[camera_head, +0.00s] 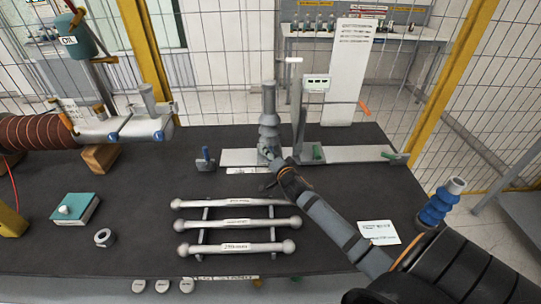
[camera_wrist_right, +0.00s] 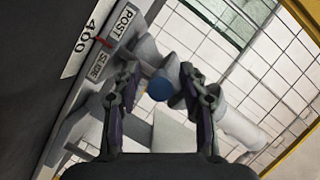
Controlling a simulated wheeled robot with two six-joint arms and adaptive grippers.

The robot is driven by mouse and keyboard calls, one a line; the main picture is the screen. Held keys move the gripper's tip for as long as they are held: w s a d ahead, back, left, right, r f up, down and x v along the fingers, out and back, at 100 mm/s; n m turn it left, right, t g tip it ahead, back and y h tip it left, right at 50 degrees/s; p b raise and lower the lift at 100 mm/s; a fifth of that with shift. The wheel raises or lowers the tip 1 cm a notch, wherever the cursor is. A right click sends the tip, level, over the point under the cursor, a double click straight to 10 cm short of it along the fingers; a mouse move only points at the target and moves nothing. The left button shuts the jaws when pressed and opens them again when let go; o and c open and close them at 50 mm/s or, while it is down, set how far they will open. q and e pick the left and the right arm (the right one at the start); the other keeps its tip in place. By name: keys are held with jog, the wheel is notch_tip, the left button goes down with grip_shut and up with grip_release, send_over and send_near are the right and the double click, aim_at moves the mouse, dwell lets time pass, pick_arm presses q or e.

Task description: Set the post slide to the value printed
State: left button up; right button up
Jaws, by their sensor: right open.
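The post slide is a grey stepped post (camera_head: 268,110) on a pale rail (camera_head: 238,157) at the back middle of the bench. My right gripper (camera_head: 274,165) is at the foot of the post in the head view and partly hides it. In the right wrist view, my right gripper (camera_wrist_right: 162,92) has its fingers apart, with a blue round end (camera_wrist_right: 160,89) seen between them; I cannot tell whether they touch it. Labels there read POST (camera_wrist_right: 123,22) and SLIDE (camera_wrist_right: 97,64), with a red mark between them beside a white strip (camera_wrist_right: 87,38) reading 400. A white card (camera_head: 379,232) has print too small to read.
Three labelled bars (camera_head: 237,224) lie in front. A teal-topped box (camera_head: 75,208), a ring (camera_head: 104,237) and a blue ribbed part (camera_head: 441,203) stand around.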

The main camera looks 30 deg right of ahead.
jog(key=shift+r, duration=0.1)
grip_shut()
jog(key=shift+s, duration=0.1)
jog(key=shift+s+d, duration=0.1)
jog(key=shift+d, duration=0.15)
jog(key=shift+c, duration=1.4)
grip_release()
jog(key=shift+o, duration=1.4)
jog(key=v, duration=1.1)
jog(key=shift+s+a, duration=0.2)
jog(key=shift+s, duration=0.2)
